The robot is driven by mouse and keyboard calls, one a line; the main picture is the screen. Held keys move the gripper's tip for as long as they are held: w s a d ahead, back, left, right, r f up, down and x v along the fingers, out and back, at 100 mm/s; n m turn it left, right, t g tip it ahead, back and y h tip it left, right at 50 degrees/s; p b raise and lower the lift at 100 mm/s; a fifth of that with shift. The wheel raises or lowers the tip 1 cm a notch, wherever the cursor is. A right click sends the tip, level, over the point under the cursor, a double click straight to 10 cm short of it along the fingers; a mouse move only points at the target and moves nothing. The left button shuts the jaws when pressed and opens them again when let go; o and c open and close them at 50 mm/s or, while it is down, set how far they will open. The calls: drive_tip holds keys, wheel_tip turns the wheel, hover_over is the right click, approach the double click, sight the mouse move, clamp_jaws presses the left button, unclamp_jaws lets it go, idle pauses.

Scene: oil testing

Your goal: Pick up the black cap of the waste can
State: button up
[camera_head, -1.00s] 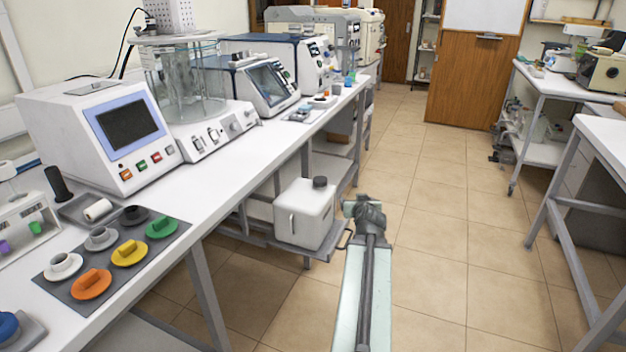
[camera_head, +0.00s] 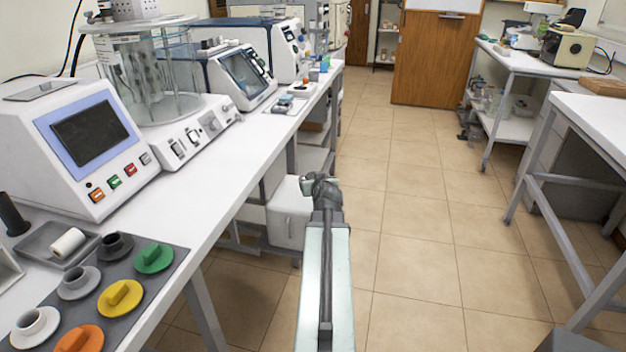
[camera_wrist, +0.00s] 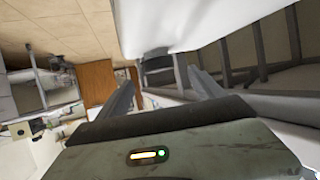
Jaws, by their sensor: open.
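The waste can (camera_head: 288,218) is a white box-shaped can on the low shelf under the left bench. In the head view my gripper (camera_head: 320,187) is in front of its upper right part and hides the black cap. In the wrist view the white can (camera_wrist: 175,18) fills the top, close by and turned over in the picture. A dark piece at its edge, which looks like the black cap (camera_wrist: 155,57), lies beyond and between my two fingers. My gripper (camera_wrist: 161,77) is open, with nothing between the fingers.
The white bench (camera_head: 215,160) with grey legs runs along the left, close to my arm. It carries machines and a grey mat (camera_head: 168,270) with coloured caps. The tiled floor (camera_head: 410,220) is clear. A white table (camera_head: 600,115) stands at the right.

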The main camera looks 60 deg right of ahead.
drive_tip(key=x, duration=0.1)
drive_tip(key=b+x, duration=0.1)
drive_tip(key=x, duration=0.1)
drive_tip(key=b+x, duration=0.1)
drive_tip(key=x, duration=0.1)
drive_tip(key=shift+d+f, duration=0.1)
drive_tip(key=shift+f, duration=0.2)
drive_tip(key=shift+r, duration=0.1)
drive_tip(key=c, duration=1.4)
drive_tip(key=shift+r, duration=0.1)
